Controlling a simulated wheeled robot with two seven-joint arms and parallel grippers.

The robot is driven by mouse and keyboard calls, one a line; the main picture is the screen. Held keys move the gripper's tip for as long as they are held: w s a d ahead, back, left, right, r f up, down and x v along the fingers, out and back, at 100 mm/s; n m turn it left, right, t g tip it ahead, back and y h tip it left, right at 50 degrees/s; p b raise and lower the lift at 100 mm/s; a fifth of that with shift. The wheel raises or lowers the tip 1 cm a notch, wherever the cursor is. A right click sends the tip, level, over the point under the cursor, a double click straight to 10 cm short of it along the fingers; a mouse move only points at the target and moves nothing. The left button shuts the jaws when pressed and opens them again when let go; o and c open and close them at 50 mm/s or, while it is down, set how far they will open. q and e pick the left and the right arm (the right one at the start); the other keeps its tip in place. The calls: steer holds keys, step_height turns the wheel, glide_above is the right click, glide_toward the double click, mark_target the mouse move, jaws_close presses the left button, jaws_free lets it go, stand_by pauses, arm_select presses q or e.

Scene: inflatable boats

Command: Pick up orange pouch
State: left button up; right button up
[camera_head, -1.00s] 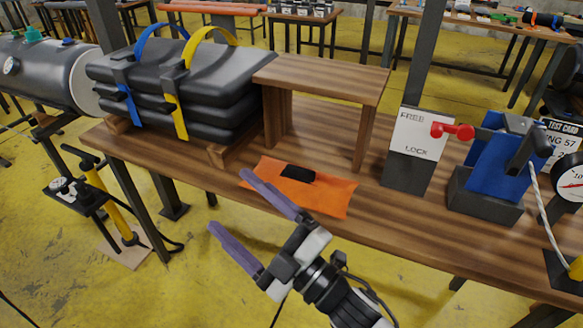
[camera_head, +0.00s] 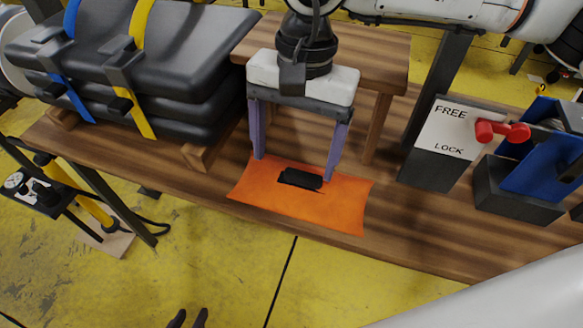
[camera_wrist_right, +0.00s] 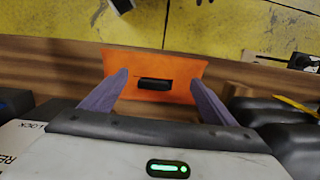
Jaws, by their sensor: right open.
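The flat orange pouch (camera_head: 340,200) with a black grip piece (camera_head: 300,179) lies on the wooden bench, near its front edge. My right gripper (camera_head: 296,168) points down at the pouch's rear part, open and empty, one finger towards each side of the black piece. The pouch also shows in the right wrist view (camera_wrist_right: 185,68), ahead of the two spread purple fingers (camera_wrist_right: 160,82). Whether the fingertips touch the pouch I cannot tell.
A wooden stand (camera_head: 385,62) rises right behind the pouch. Stacked black folded boats (camera_head: 190,85) with blue and yellow straps lie to the left. A FREE/LOCK box (camera_head: 436,150) with a red lever stands to the right. The bench is clear just right of the pouch.

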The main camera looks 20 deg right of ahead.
mark_target(303, 176)
steer(key=shift+t+h, duration=0.3)
steer(key=shift+h, duration=0.2)
steer(key=w+d+f, duration=0.2)
steer(key=f, duration=0.1)
steer(key=shift+d, duration=0.35)
steer(key=shift+w+a+f+p, duration=0.1)
steer(key=shift+f+p, duration=0.25)
steer(key=shift+f, duration=1.2)
steer(key=shift+w+a+f+p, duration=0.1)
steer(key=shift+f+p, duration=0.2)
steer(key=shift+f, duration=1.2)
steer(key=shift+r, duration=0.1)
steer(key=c, duration=1.8)
steer(key=shift+o, duration=0.2)
